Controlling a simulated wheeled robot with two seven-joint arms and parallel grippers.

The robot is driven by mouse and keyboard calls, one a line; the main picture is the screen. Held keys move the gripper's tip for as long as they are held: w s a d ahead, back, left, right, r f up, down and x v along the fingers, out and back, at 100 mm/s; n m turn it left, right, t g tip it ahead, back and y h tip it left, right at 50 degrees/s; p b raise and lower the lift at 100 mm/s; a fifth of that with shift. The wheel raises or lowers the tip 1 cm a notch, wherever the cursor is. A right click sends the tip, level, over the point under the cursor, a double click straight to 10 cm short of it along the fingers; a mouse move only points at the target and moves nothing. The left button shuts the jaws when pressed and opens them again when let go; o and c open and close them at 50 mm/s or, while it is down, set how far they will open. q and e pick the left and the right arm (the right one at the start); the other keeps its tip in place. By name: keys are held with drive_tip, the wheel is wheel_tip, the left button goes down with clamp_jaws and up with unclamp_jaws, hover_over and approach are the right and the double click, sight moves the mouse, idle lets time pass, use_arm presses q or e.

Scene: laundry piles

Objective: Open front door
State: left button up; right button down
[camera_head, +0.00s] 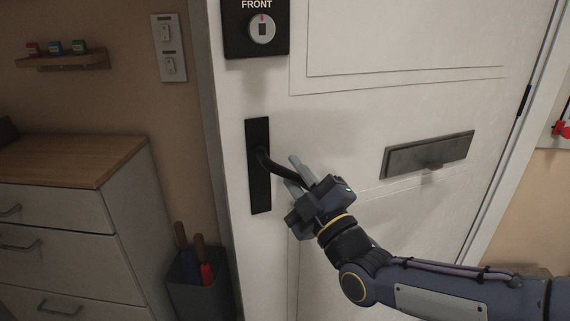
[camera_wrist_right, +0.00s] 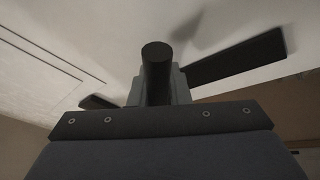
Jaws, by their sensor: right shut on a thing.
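The white front door (camera_head: 350,118) fills the middle of the head view and looks closed in its frame. Its black lever handle (camera_head: 280,171) on a tall black plate (camera_head: 259,192) is at the door's left side and slants down to the right. My right gripper (camera_head: 293,173) is shut on the lever, with its fingers on either side of it. In the right wrist view the dark lever (camera_wrist_right: 157,70) stands up in front of the fingers, which are mostly hidden. My left gripper is not in view.
A black lock marked FRONT (camera_head: 262,30) is above the handle, and a dark mail slot (camera_head: 428,155) is to the right. A wood-topped drawer cabinet (camera_head: 75,160) and a dark bin (camera_head: 193,285) with red and blue items stand left of the door.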

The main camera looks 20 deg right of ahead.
drive_tip(key=shift+s, duration=0.55)
drive_tip(key=c, duration=1.4)
unclamp_jaws()
drive_tip(key=shift+f, duration=0.1)
drive_tip(key=shift+o, duration=0.2)
drive_tip(key=v, duration=0.7)
drive_tip(key=shift+s+d, duration=0.2)
drive_tip(key=shift+s, duration=0.1)
drive_tip(key=shift+c, duration=0.5)
